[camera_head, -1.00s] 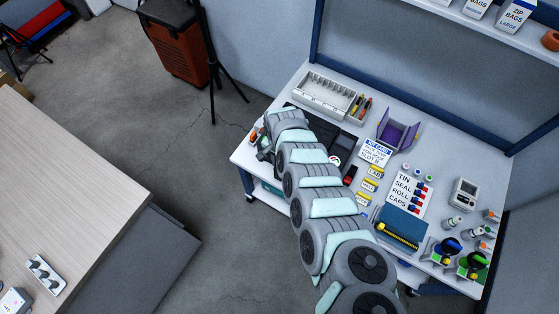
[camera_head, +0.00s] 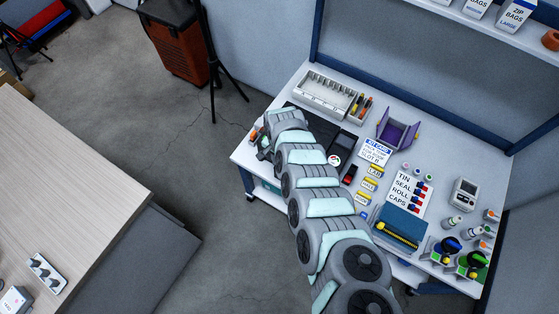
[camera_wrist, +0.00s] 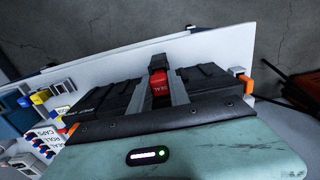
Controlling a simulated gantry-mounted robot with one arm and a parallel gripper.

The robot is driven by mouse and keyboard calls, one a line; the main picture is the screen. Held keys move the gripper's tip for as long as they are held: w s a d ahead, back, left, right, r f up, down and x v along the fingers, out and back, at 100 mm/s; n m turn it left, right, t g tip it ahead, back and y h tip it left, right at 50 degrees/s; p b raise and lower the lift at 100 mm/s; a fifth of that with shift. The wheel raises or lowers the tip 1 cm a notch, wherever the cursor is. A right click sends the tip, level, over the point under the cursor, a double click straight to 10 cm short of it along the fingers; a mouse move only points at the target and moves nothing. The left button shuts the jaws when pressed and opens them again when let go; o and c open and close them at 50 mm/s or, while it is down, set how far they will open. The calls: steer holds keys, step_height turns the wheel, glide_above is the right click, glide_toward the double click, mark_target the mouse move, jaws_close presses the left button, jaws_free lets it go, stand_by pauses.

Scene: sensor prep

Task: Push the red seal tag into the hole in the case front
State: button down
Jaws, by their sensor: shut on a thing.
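The red seal tag (camera_wrist: 161,77) shows in the wrist view with "SEAL" lettering on its face. My gripper (camera_wrist: 157,88) is shut on it, one grey finger on each side. The tag is against or just in front of the dark case (camera_wrist: 205,77), beside a small black part at the tag's top. The hole is hidden, so I cannot tell how far the tag is in. In the head view my arm covers most of the case (camera_head: 343,141), and the tag and fingertips are hidden.
The white bench (camera_head: 300,78) holds a white compartment tray (camera_head: 324,92), a purple holder (camera_head: 397,137), yellow labelled blocks (camera_head: 371,184) and a blue box (camera_head: 405,220) right of my arm. In the wrist view an orange-and-grey item (camera_wrist: 244,82) stands right of the case.

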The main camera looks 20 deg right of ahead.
steer(key=shift+f, duration=0.85)
stand_by(2.4)
steer(key=c, duration=1.2)
jaws_free()
steer(key=shift+o, duration=0.3)
steer(key=shift+a, duration=0.1)
steer(key=shift+o, duration=1.2)
steer(key=shift+r, duration=0.1)
step_height(320, 180, up, 7)
steer(key=p, duration=0.7)
